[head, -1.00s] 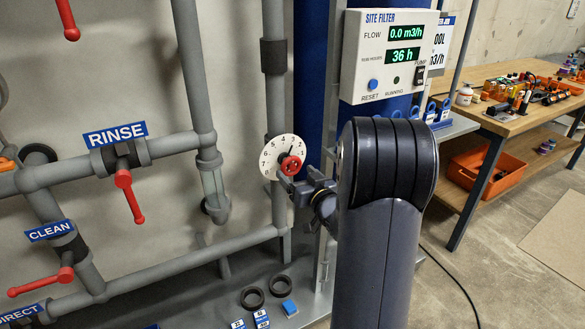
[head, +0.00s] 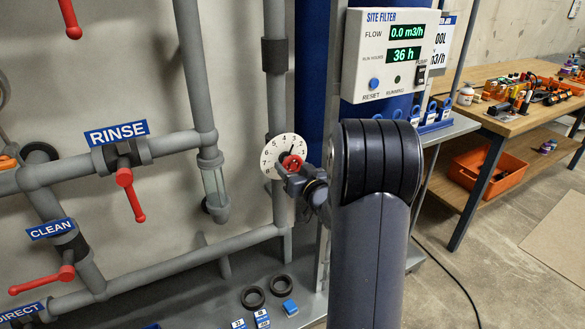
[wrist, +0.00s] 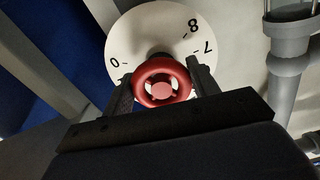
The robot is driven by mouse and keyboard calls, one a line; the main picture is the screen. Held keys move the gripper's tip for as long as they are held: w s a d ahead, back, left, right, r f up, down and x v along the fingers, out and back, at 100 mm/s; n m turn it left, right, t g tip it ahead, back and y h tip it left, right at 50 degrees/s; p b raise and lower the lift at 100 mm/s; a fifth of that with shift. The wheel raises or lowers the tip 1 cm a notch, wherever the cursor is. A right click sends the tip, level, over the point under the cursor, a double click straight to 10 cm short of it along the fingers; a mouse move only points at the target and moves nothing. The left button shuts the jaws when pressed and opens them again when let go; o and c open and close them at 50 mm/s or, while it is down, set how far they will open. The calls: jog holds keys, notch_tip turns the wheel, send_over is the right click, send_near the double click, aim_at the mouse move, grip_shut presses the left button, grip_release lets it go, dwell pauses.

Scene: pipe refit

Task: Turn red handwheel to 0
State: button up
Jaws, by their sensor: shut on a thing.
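The red handwheel (head: 292,161) sits at the middle of a white round dial (head: 271,158) on a vertical grey pipe. My gripper (head: 294,172) is at the wheel from the lower right. In the wrist view the handwheel (wrist: 162,82) lies between the two dark fingers of my gripper (wrist: 160,88), which is shut on it. Behind it the dial (wrist: 150,30) shows 0 at the left and 8 and 7 at the right. In the head view the numerals are small, and I cannot tell which one is indicated. My gripper hides the dial's lower right.
The site filter panel (head: 391,55) hangs at the upper right, reading 0.0 m3/h and 36 h. Red lever handles (head: 130,193) sit on the pipes to the left. Two black rings (head: 253,297) and a blue block (head: 290,308) lie below. A workbench (head: 520,110) stands at the right.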

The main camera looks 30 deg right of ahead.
jog(key=shift+c, duration=1.3)
jog(key=shift+m, duration=0.4)
jog(key=m+p, duration=0.2)
jog(key=m, duration=0.1)
jog(key=shift+a+r+m, duration=0.1)
jog(key=shift+m, duration=0.2)
jog(key=m+p, duration=0.2)
jog(key=m, duration=0.2)
jog(key=shift+m+p, duration=0.3)
jog(key=shift+p, duration=0.05)
jog(key=m+p, duration=0.2)
jog(key=m, duration=0.3)
jog(key=shift+a+r, duration=0.1)
jog(key=shift+r, duration=0.05)
jog(key=m+p, duration=0.2)
jog(key=m, duration=0.2)
jog(key=shift+m, duration=0.4)
